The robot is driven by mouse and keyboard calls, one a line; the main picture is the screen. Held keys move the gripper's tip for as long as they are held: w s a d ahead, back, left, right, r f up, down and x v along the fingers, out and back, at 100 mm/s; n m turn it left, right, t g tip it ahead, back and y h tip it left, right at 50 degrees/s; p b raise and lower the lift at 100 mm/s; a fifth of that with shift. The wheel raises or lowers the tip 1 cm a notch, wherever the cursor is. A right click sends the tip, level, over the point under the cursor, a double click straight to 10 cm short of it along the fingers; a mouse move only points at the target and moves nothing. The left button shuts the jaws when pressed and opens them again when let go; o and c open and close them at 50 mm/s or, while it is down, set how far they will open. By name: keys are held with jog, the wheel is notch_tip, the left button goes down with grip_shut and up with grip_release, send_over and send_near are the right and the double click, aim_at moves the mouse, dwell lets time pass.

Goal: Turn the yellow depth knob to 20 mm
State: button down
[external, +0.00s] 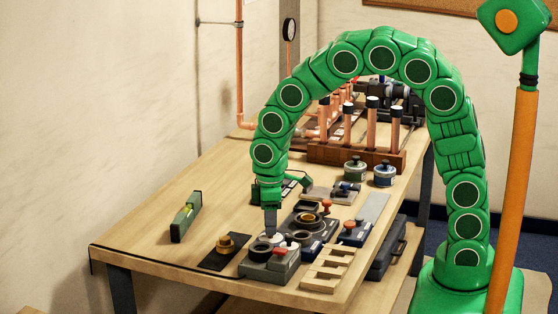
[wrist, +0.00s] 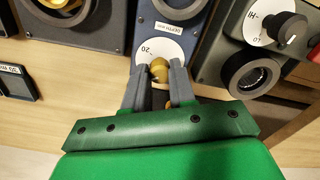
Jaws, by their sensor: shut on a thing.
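The yellow depth knob (wrist: 158,70) sits on a white dial (wrist: 146,50) marked 20, on a blue-grey panel (wrist: 170,32) with a depth label in mm, in the wrist view. My gripper (wrist: 160,75) is shut on the knob, one grey finger on each side. The 20 mark is up and to the left of the knob. The knob's pointer cannot be made out, and the dial's lower part is hidden by the fingers. In the external view my gripper (external: 270,232) points down at the devices near the table's front, and the knob is hidden.
A neighbouring device has a black knob (wrist: 291,27) on a HI/LO dial, close on the right. A wooden slotted block (external: 328,270), green level (external: 186,216) and dark mat (external: 213,262) lie around. Bare tabletop (external: 135,240) is at left.

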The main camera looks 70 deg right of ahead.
jog(key=m, duration=0.6)
jog(key=shift+m, duration=0.3)
jog(key=m, duration=0.6)
dwell(0.4)
jog(key=c, duration=0.9)
grip_release()
jog(key=shift+r, duration=0.15)
notch_tip(320, 180, up, 8)
jog(key=shift+f, duration=0.2)
